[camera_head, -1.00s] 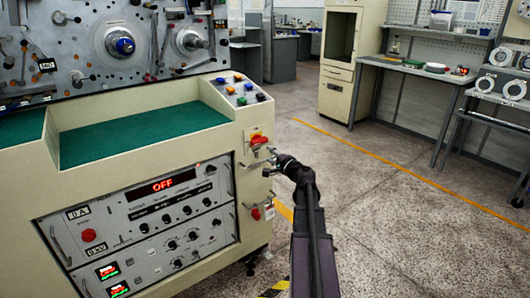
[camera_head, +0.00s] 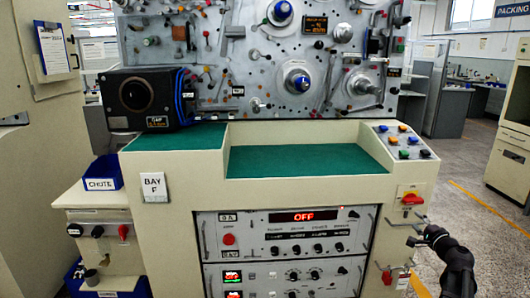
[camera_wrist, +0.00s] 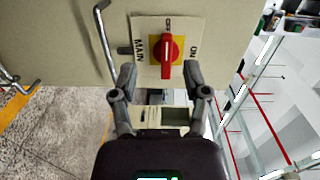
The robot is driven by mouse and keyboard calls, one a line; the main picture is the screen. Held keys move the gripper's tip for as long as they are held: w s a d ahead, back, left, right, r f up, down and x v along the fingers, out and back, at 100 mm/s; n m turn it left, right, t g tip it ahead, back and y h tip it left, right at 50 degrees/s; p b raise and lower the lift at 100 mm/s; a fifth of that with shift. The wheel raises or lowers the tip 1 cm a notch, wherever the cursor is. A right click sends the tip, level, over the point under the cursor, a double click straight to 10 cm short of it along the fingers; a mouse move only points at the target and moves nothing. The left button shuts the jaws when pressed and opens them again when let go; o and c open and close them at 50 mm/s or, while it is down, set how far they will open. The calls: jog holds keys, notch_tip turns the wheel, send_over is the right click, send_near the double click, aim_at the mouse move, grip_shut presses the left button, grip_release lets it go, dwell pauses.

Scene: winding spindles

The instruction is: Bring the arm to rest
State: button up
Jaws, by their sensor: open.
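My gripper (camera_head: 421,232) is at the right front side of the winding machine, just below the red main switch (camera_head: 412,199) in the head view. In the wrist view, my gripper (camera_wrist: 160,76) is open, with its two fingers apart and nothing between them. The red main switch (camera_wrist: 169,49), on a plate marked MAIN and ON, shows just beyond the fingertips. I cannot tell whether a finger touches the plate. My arm (camera_head: 456,262) reaches in from the lower right corner.
The cream machine cabinet (camera_head: 150,225) fills the middle, with a green ledge (camera_head: 300,158) and a display (camera_head: 305,216) reading OFF. A metal handle (camera_wrist: 107,45) stands out beside the gripper. A second red handle (camera_head: 387,277) is lower down. Free floor (camera_head: 485,235) lies to the right.

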jog(key=s+a+f+n+g+y, duration=0.1)
jog(key=a+f+n+g+y, duration=0.3)
jog(key=a, duration=0.9)
jog(key=a+f+n+g+y, duration=0.1)
jog(key=a+f+n+g, duration=0.4)
jog(key=a, duration=0.8)
jog(key=s+a+f+n+g+h, duration=0.3)
jog(key=s+a+f+n+g, duration=0.15)
jog(key=s+a, duration=0.3)
jog(key=s+a+f+n+g+h, duration=0.35)
jog(key=s+a+f, duration=0.2)
jog(key=s, duration=0.25)
notch_tip(320, 180, up, 30)
jog(key=p, duration=2.8)
jog(key=shift+a+f+g, duration=0.2)
jog(key=shift+a+g, duration=0.1)
jog(key=shift+y, duration=0.25)
